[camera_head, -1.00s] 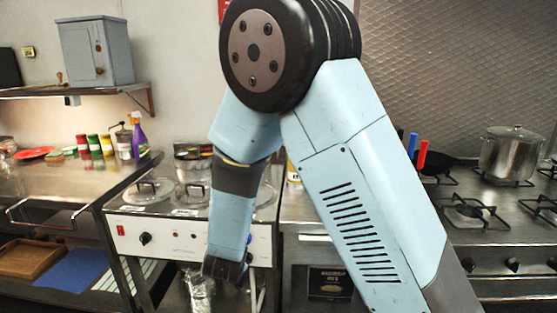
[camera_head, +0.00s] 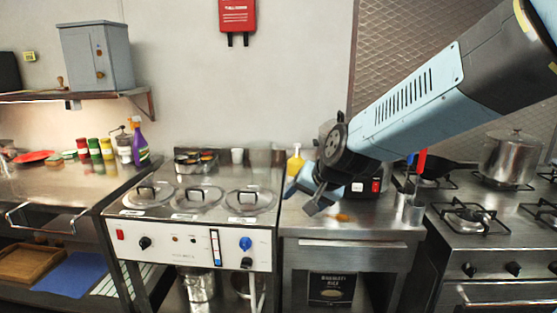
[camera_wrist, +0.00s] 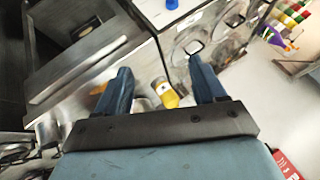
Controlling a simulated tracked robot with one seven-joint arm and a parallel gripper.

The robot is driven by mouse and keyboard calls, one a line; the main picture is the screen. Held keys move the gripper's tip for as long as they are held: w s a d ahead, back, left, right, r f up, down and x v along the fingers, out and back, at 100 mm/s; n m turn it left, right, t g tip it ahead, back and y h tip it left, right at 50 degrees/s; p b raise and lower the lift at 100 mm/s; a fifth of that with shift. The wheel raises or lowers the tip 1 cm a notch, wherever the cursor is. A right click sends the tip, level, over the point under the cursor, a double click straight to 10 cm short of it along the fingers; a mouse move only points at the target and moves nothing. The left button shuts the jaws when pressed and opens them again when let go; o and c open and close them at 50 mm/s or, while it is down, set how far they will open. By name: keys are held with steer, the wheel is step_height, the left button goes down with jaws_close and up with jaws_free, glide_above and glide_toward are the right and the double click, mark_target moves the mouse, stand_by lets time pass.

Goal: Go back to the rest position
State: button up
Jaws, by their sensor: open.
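My gripper (camera_head: 314,199) hangs over the left part of the steel counter between the bain-marie and the stove in the head view, with my arm reaching in from the upper right. In the wrist view my gripper (camera_wrist: 160,88) has its two blue fingers wide apart. Nothing is held between them.
The bain-marie (camera_head: 190,249) with several lidded wells stands left of my gripper. The stove (camera_head: 490,240) carries a steel pot (camera_head: 508,158) and a dark pan (camera_head: 440,165) at right. A steel cup (camera_head: 413,211) stands on the counter (camera_head: 370,228). A grey box (camera_head: 97,52) sits on the wall shelf.

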steer(key=s+d+r+n+h, duration=0.1)
steer(key=s+d+r+h, duration=0.1)
steer(key=s+d, duration=0.6)
steer(key=s+d+r+n+g+h, duration=0.1)
steer(key=s+d+r, duration=0.3)
steer(key=s+d, duration=0.5)
steer(key=shift+d+r+n+h, duration=0.15)
steer(key=shift+d+n+h, duration=0.1)
steer(key=shift+n+h, duration=0.25)
